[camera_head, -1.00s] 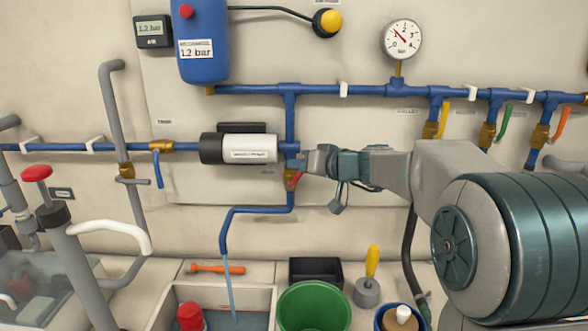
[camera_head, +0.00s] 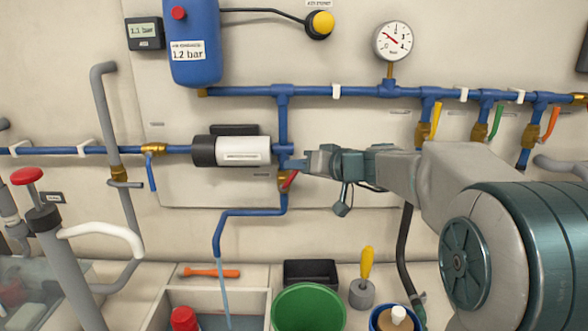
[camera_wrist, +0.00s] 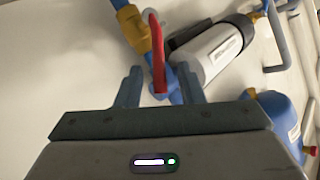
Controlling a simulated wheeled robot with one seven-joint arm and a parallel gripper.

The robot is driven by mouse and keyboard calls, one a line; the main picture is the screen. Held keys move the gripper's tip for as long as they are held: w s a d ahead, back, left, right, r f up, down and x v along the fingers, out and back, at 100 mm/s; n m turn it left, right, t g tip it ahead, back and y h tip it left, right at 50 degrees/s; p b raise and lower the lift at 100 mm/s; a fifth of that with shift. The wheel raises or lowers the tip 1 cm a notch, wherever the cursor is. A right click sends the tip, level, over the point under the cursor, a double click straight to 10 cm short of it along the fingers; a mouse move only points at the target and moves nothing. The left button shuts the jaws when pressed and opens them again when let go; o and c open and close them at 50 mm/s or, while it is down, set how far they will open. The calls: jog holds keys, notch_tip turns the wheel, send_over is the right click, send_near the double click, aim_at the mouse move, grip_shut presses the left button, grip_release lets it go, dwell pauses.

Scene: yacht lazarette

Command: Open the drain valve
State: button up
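The drain valve is a brass body (camera_head: 283,178) with a red lever (camera_head: 290,181), on the blue pipe below the pump. In the wrist view the red lever (camera_wrist: 157,55) extends from the brass body (camera_wrist: 134,32) into the gap between my fingers. My gripper (camera_wrist: 160,85) is open, with a finger on each side of the lever and visible space around it. In the head view my gripper (camera_head: 296,164) is just above and beside the lever, hiding part of the area. The lever is tilted from the pipe's line. A pale blue stream (camera_head: 225,285) hangs from the pipe's outlet.
The white and black pump (camera_head: 244,151) is close left of my gripper. A blue tank (camera_head: 193,60) and gauge (camera_head: 393,41) are above. A green bucket (camera_head: 309,308), black box (camera_head: 311,272) and sink stand below. Yellow, green and orange levers are right.

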jog(key=b+v, duration=0.1)
jog(key=v, duration=1)
jog(key=shift+c, duration=0.3)
